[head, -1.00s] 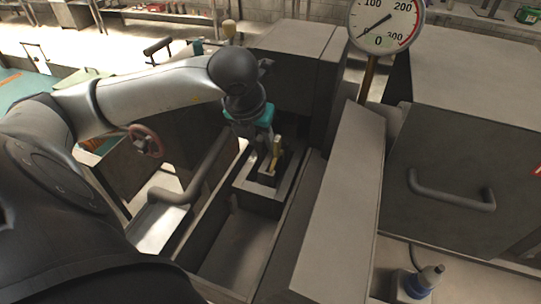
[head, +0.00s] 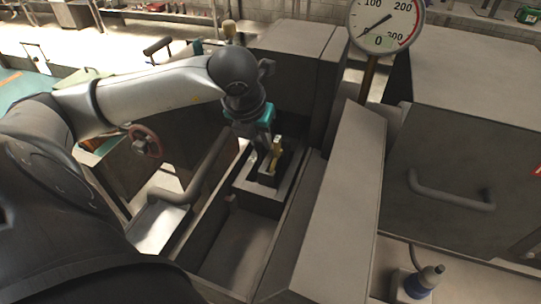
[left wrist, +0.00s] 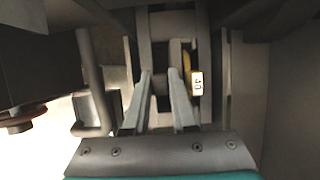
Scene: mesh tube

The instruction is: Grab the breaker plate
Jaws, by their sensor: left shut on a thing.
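My left gripper (head: 263,148) points down into the narrow trough of a dark machine. It also shows in the left wrist view (left wrist: 160,73), its two grey fingers close together around a small dark part between the tips. I take this for the breaker plate (left wrist: 160,77), mostly hidden by the fingers and deep shade. A yellow piece (head: 277,154) stands right beside the fingers. In the left wrist view it (left wrist: 187,62) lies right of the right finger, with a white tag (left wrist: 197,83) reading 40. My right gripper is not in view.
A grey block with a square recess (head: 262,203) surrounds the fingertips, with walls close on both sides. A gauge (head: 386,22) stands at the upper right, a red handwheel (head: 145,141) at the left. The trough's near part (head: 238,245) is empty.

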